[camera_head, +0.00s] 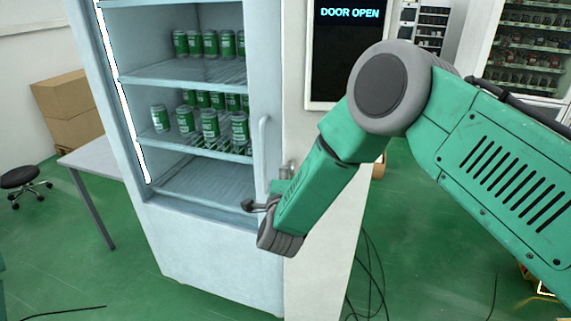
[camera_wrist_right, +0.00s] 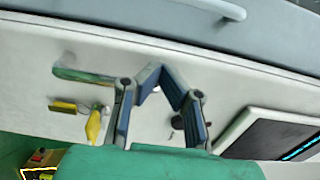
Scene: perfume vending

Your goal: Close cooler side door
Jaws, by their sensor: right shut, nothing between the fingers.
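The cooler (camera_head: 215,240) is a tall, pale blue-white cabinet in the head view. Its front frame carries a vertical handle (camera_head: 263,150); a handle also shows at the top of the right wrist view (camera_wrist_right: 222,9). A white side panel (camera_head: 325,170) adjoins it on the right, with a black screen (camera_head: 349,12) reading "DOOR OPEN". I cannot tell how far the side door stands open. My right gripper (camera_head: 256,205) is below the handle, in front of the cooler, largely hidden by my forearm. In the right wrist view the gripper (camera_wrist_right: 160,82) is shut and empty before the white panel.
Green cans (camera_head: 210,43) stand on the cooler shelves. A grey table (camera_head: 95,158), cardboard boxes (camera_head: 70,105) and a stool (camera_head: 20,178) are at left. Cables (camera_head: 370,275) lie on the green floor. Yellow fittings (camera_wrist_right: 93,125) show on the white panel in the wrist view.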

